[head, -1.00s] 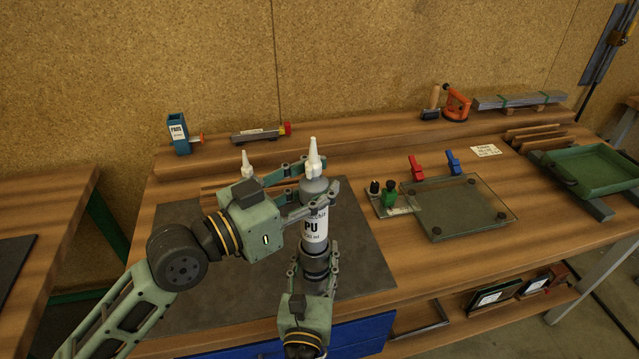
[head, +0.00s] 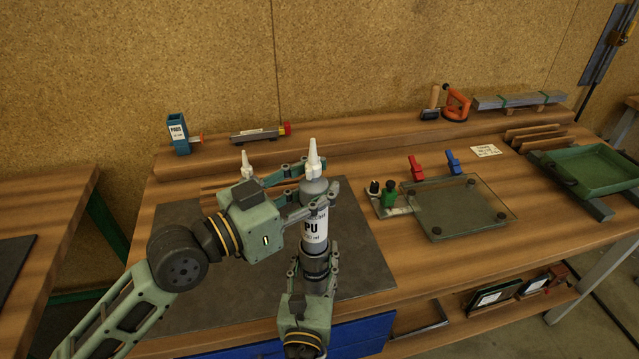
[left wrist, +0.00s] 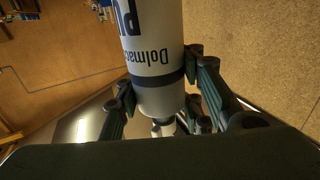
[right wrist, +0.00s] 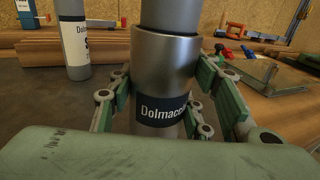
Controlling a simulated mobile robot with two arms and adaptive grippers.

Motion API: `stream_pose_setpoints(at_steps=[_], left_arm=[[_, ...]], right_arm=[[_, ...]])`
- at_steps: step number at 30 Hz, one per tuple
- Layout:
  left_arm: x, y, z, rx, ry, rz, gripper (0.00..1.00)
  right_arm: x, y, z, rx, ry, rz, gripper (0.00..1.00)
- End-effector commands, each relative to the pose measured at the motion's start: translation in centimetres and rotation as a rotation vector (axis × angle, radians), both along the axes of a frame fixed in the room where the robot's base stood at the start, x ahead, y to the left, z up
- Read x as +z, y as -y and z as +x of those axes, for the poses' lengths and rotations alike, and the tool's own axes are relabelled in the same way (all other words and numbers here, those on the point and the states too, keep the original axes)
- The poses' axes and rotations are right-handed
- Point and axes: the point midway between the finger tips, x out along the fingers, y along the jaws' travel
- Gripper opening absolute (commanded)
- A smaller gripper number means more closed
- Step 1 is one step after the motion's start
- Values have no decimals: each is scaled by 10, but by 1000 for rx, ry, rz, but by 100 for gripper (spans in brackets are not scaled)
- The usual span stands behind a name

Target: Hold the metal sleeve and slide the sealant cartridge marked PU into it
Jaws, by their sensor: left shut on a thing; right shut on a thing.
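The PU cartridge (head: 314,228) is upright, with a grey top and white nozzle. My left gripper (head: 318,198) is shut around its upper part. The cartridge's label also fills the left wrist view (left wrist: 155,40). The metal sleeve (head: 316,262) stands upright directly below, in line with the cartridge. My right gripper (head: 314,272) is shut around it. In the right wrist view, the sleeve (right wrist: 165,70) has a dark "Dolmac" label, and the cartridge's grey lower end (right wrist: 170,14) meets its mouth. How deep the end sits inside is hidden.
Another cartridge (right wrist: 75,42) stands behind on the dark mat (head: 230,295); its white nozzle (head: 247,165) shows behind my left gripper. To the right lie a glass plate (head: 462,208), red (head: 416,168) and blue (head: 453,162) clamps, and a green tray (head: 595,168).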

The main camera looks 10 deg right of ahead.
Motion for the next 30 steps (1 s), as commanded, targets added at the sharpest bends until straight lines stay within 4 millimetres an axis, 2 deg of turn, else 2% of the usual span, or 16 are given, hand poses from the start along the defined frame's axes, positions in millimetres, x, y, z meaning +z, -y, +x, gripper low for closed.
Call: stream_pose_setpoints(at_steps=[21,22,30], left_arm=[[-19,0,0,0,-1,2,0],[-19,0,0,0,-1,2,33],[-18,0,0,0,0,1,56]], right_arm=[[-3,0,-1,0,-7,-1,16],[-3,0,-1,0,-7,-1,16],[-3,0,-1,0,-6,0,16]])
